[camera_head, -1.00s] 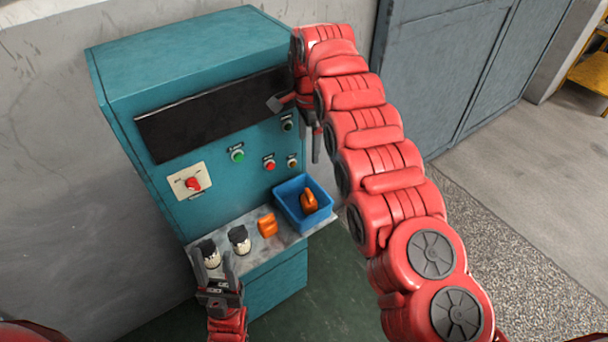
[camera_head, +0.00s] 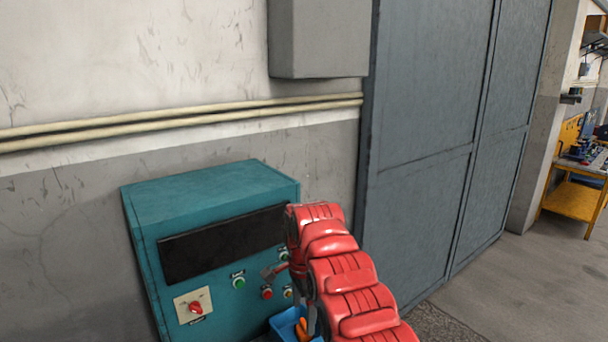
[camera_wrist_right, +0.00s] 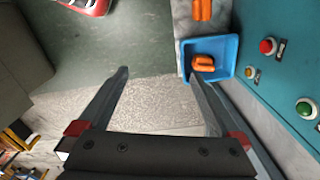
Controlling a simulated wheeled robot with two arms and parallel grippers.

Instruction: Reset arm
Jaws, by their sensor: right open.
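My right arm reaches up from the lower right in the head view. My right gripper (camera_head: 285,285) is partly hidden behind its own arm, in front of the teal control cabinet (camera_head: 215,190). In the right wrist view its two fingers (camera_wrist_right: 165,95) are spread apart with nothing between them. The blue bin (camera_wrist_right: 227,60) with an orange part (camera_wrist_right: 205,63) in it lies beside and beyond the right finger in that view. My left gripper is outside the head view now.
The cabinet front carries a red rotary switch (camera_head: 195,306), a green button (camera_head: 239,281) and a red button (camera_head: 267,292). A second orange part (camera_wrist_right: 202,10) lies on the ledge. A tall grey cabinet (camera_head: 430,130) stands to the right. Open floor lies at lower right.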

